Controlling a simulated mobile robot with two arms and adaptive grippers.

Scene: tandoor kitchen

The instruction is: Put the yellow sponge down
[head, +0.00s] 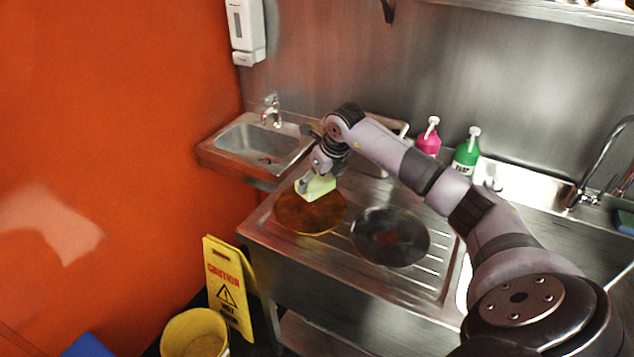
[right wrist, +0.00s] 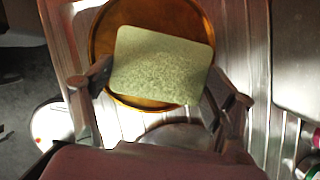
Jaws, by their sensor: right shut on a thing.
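The yellow sponge (head: 316,187) is a pale yellow-green block in my right gripper (head: 311,178), over the brown round tray (head: 309,219) on the steel drainboard. In the right wrist view the sponge (right wrist: 162,66) sits between the two fingers of my right gripper (right wrist: 158,85), with the brown tray (right wrist: 104,22) behind it. I cannot tell whether the sponge touches the tray. My left gripper is not in view.
A dark round pan (head: 390,237) lies right of the tray on the ribbed drainboard (head: 340,262). A small hand basin (head: 262,143) is behind left. Pink (head: 429,138) and green (head: 466,155) bottles stand at the back. A yellow caution sign (head: 228,287) and bucket (head: 195,334) stand on the floor.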

